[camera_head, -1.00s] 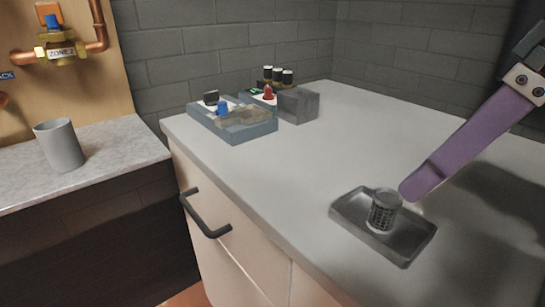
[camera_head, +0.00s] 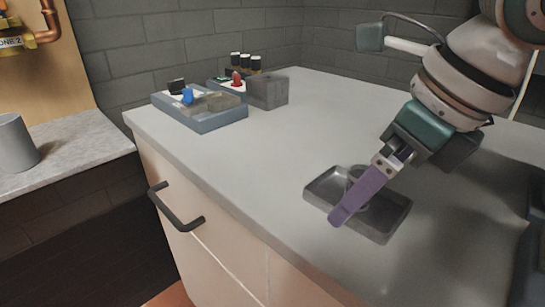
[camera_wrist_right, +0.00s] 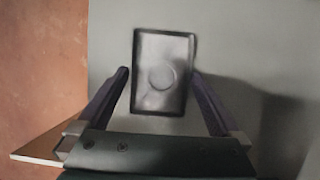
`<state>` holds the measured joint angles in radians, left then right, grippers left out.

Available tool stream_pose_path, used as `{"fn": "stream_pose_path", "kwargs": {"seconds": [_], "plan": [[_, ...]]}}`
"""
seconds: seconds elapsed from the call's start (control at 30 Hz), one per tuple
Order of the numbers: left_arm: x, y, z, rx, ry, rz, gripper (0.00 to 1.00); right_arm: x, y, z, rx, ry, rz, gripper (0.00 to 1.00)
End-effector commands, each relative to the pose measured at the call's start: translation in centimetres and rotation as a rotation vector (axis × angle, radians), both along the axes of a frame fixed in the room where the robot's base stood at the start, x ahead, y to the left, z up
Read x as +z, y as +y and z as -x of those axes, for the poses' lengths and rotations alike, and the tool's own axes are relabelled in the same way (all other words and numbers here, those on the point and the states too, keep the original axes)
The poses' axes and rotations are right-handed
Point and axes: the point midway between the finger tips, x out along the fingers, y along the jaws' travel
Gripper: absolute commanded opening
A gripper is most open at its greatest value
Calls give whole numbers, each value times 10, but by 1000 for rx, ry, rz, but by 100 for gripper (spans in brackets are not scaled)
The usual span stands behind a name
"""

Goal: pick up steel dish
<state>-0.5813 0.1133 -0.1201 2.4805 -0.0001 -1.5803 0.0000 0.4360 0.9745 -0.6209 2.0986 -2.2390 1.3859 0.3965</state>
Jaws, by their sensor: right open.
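The steel dish (camera_head: 392,218) is a shallow grey rectangular tray on the worktop. It also shows in the right wrist view (camera_wrist_right: 180,97), upright between my fingers. A small round metal mesh cup (camera_wrist_right: 161,77) stands in it; in the head view it is mostly hidden behind a finger. My right gripper (camera_wrist_right: 160,73) is open, its purple fingers spread to the left and right of the dish, with nothing held. In the head view my right gripper (camera_head: 350,205) is over the dish, and only one finger shows clearly. Contact cannot be told. My left gripper is not in view.
A blue-grey tray (camera_head: 215,122) with small parts and a grey block (camera_head: 267,91) stand towards the back left of the worktop (camera_head: 290,130). A drawer handle (camera_head: 175,210) sticks out below its front edge. A grey cup (camera_head: 14,143) stands on the left counter.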

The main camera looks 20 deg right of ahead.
Motion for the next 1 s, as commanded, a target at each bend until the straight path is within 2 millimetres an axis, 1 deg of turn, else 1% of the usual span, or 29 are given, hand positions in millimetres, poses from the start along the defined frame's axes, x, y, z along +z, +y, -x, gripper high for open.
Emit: {"fn": "stream_pose_path", "kwargs": {"seconds": [0.07,0.1,0.7,0.77,1.0], "plan": [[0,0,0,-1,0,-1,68,0,0,0,0,0,0,100],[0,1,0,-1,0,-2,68,0,0,0,0,0,0,98],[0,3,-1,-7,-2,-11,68,1,0,0,-1,-1,-1,30],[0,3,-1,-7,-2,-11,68,1,0,0,-1,-1,-1,24],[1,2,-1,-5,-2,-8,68,3,0,0,-1,-3,-2,24]]}}
